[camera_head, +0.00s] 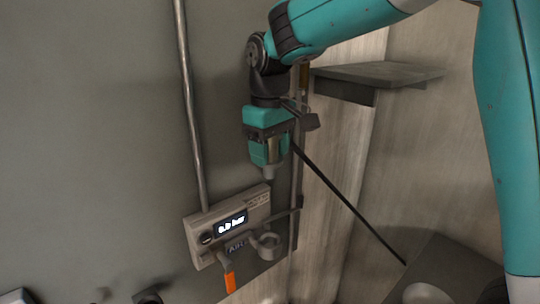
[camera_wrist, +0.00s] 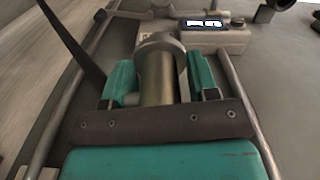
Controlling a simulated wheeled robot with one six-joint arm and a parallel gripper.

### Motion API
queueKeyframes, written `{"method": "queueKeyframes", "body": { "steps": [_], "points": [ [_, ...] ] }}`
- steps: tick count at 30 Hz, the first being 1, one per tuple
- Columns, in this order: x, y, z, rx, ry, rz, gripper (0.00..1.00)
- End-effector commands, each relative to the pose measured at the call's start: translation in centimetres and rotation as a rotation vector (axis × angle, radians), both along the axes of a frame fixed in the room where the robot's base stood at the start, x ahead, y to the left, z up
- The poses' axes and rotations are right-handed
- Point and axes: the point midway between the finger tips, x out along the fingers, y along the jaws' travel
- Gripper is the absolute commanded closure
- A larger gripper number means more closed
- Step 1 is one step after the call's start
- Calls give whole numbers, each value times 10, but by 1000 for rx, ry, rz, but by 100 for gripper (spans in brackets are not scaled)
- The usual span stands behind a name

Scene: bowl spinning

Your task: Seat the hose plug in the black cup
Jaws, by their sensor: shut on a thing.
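My gripper (camera_head: 268,160) is shut on the hose plug (camera_wrist: 157,78), a brassy metal cylinder with a wider grey flange at its far end. In the wrist view, the plug sits between my teal fingers. In the head view, only its grey tip (camera_head: 268,174) shows clearly, pointing down above the gauge box, apart from it. A dark round fitting (camera_head: 147,297), which may be the black cup, is cut off at the bottom edge of the head view. A dark round part also shows at the top right of the wrist view (camera_wrist: 283,4). The inside of the cup is not visible.
The grey gauge box (camera_head: 230,222) has a lit display, an orange-handled lever (camera_head: 229,278) and a grey ring (camera_head: 265,244) beside it. Vertical pipes (camera_head: 190,110) and a shelf (camera_head: 375,75) flank my arm.

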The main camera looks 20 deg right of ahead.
Motion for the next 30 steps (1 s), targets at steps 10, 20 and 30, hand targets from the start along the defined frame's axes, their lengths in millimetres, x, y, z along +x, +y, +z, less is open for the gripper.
{"method": "queueKeyframes", "body": {
  "steps": [10, 20, 30],
  "points": [
    [0, 0, 22, 1, -2, 0, 73],
    [0, 0, 33, 1, -2, 0, 73],
    [0, 0, 32, 1, -2, 0, 73]
  ]
}}
